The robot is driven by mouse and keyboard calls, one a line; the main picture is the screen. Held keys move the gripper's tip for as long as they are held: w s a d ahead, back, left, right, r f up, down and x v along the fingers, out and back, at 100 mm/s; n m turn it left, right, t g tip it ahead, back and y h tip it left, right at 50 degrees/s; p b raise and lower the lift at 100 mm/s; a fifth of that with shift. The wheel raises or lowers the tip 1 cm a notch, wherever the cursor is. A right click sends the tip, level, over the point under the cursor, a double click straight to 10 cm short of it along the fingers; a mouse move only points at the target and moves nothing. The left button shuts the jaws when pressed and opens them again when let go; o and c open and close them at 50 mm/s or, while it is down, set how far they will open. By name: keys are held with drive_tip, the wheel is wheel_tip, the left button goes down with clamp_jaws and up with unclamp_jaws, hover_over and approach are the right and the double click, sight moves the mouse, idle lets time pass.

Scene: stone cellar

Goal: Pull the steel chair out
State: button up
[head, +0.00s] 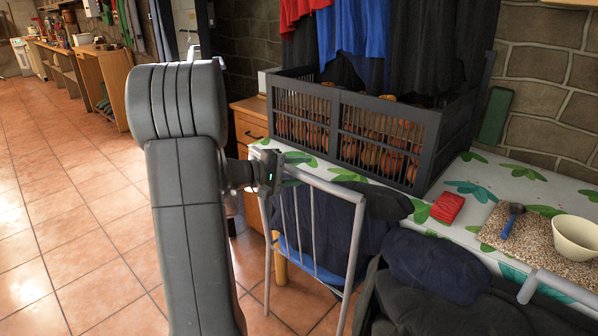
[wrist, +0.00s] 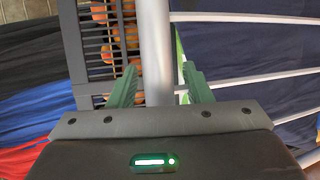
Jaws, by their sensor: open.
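The steel chair (head: 354,245) stands at the table's front edge in the head view, with grey tubes, upright back bars and a blue seat partly hidden behind them. My gripper (head: 287,167) is at the upper left corner of its backrest. In the wrist view, the chair's steel tube (wrist: 155,45) runs between the two green fingers of my gripper (wrist: 160,68). The fingers are open, one on each side of the tube, with gaps visible. Dark blue cloth (wrist: 240,55) shows behind the chair's bars. The chair's lower legs are partly out of view.
Another grey tube (head: 560,288) and dark cushions crowd the lower right. Tiled floor (head: 70,220) is clear at left.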

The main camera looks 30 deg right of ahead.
clamp_jaws()
drive_tip(key=shift+a, duration=0.1)
